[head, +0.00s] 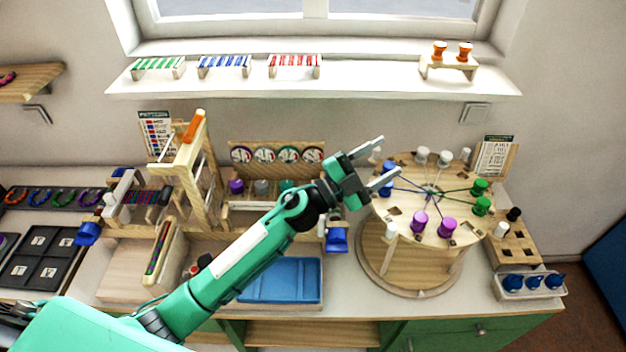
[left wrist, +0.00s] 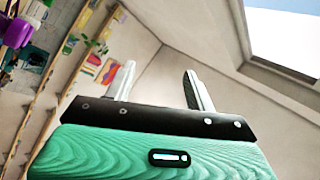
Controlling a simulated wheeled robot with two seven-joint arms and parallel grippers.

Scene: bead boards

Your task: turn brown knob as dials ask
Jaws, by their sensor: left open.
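The dial board (head: 265,152) stands upright at the back of the counter, with a row of round white dials on its face. Below the dials, a purple knob (head: 237,187), a grey knob (head: 261,187) and a green knob (head: 287,186) show in a row. I cannot make out a brown knob; my arm covers the right end of that row. My left gripper (head: 388,158) is open and empty, right of the dial board and above the left edge of the round table. Its two spread fingers also show in the left wrist view (left wrist: 159,75). My right gripper is not in view.
The round wooden table (head: 410,265) with coloured spools and cords stands to the right. A wooden frame (head: 190,170) stands left of the dials. A blue tray (head: 290,280) lies in front, partly behind my arm. A shelf (head: 350,78) runs above.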

